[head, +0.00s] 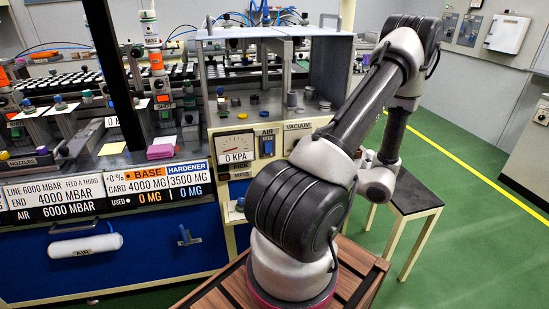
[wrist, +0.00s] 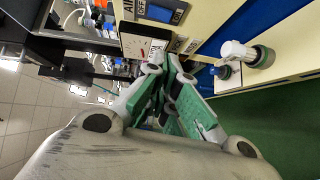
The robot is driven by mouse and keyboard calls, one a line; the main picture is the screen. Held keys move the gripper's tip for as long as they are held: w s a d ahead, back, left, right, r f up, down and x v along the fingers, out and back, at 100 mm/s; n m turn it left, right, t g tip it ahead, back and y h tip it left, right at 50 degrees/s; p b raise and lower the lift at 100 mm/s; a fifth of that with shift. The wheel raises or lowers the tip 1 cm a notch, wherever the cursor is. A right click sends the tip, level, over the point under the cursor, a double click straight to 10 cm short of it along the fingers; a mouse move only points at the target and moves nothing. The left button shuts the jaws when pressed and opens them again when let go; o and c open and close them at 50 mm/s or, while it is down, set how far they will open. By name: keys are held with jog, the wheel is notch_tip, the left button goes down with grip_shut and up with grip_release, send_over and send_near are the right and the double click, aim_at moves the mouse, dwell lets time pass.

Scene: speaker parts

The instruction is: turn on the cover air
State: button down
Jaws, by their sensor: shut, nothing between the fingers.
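In the head view a cream panel carries an air switch (head: 267,146), dark with a blue face, under a label reading AIR. The switch also shows at the top of the wrist view (wrist: 163,11), beside lettering that includes OFF. I see no label reading "cover air". A white fitting with a blue part (wrist: 240,54) sticks out right of the panel labels in the wrist view. My gripper (wrist: 163,76) has green-padded fingers and is shut and empty. In the wrist view its tips appear below the gauge, apart from the switch. In the head view I cannot make the gripper out.
A gauge (head: 236,148) reading 0 KPA sits left of the switch, a VACUUM label (head: 299,126) to its right. A white AIR cylinder (head: 86,246) and a blue valve (head: 187,236) are on the blue front.

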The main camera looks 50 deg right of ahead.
jog(key=shift+w+d+x, duration=0.1)
jog(key=shift+d+x, duration=0.4)
jog(key=shift+x, duration=1.65)
jog(key=shift+w+d+x, duration=0.15)
jog(key=shift+d+x, duration=0.3)
jog(key=shift+x, duration=1.7)
jog(key=shift+w+d+x, duration=0.1)
jog(key=shift+d+x, duration=0.4)
jog(key=shift+x, duration=1.6)
jog(key=shift+w, duration=0.1)
jog(key=shift+w+d+f, duration=0.15)
jog(key=shift+w+f, duration=0.05)
jog(key=s+f, duration=0.1)
jog(key=s, duration=1.2)
jog(key=shift+f, duration=0.2)
